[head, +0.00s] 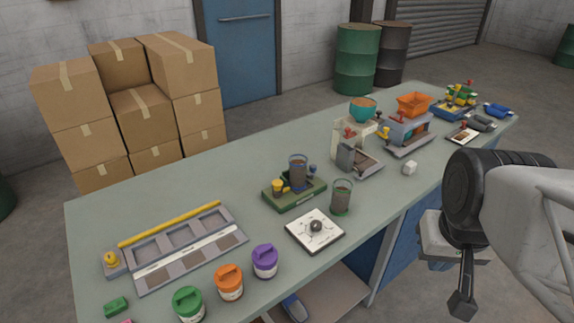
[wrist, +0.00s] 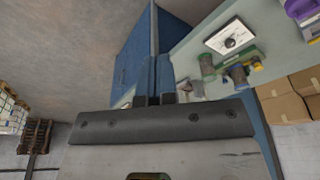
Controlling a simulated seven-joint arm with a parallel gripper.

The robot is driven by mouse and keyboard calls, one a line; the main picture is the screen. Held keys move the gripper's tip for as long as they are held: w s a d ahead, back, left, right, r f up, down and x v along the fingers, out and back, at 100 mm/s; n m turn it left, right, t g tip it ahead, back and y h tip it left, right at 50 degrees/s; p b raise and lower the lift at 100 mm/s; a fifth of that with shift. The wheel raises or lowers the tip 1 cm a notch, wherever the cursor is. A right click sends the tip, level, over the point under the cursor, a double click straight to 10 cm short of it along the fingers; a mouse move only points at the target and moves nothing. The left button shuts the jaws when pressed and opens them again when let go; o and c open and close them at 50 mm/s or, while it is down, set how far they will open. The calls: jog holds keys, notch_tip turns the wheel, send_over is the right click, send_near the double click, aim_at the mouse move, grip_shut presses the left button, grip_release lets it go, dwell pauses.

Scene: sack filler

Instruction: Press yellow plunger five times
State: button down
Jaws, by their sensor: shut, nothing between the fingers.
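Several yellow parts show in the head view, and I cannot tell for certain which is the plunger. A short yellow knob (head: 278,186) stands on a green base (head: 296,198) beside a clear hopper with dark contents and a blue knob. A yellow domed button (head: 111,258) sits on a grey block at the bench's left end. A small yellow part (head: 384,132) is on a grey machine. My gripper (head: 461,304) is shut and empty, off the bench's front edge at the right, far from all of these. Its fingertips (wrist: 154,100) show in the wrist view.
A dial panel (head: 315,230) and a clear cup (head: 342,197) stand in front of the green base. Green, orange and purple jars (head: 265,261) line the front edge.

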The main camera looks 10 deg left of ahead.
jog(key=shift+w, duration=0.1)
dwell(0.4)
jog(key=w+a+r+n+h, duration=0.1)
jog(key=w+a+n, duration=0.15)
jog(key=w, duration=0.35)
jog(key=w+a+n+h, duration=0.1)
jog(key=w+n, duration=0.2)
jog(key=w, duration=0.3)
jog(key=n+t+h, duration=0.4)
jog(key=n+t, duration=0.1)
jog(key=n, duration=0.9)
send_over(278, 183)
notch_tip(278, 183, down, 8)
jog(key=r, duration=0.1)
jog(key=shift+s+f, duration=0.1)
jog(key=shift+f, duration=0.15)
jog(key=shift+f, duration=0.15)
jog(key=shift+f, duration=4.3)
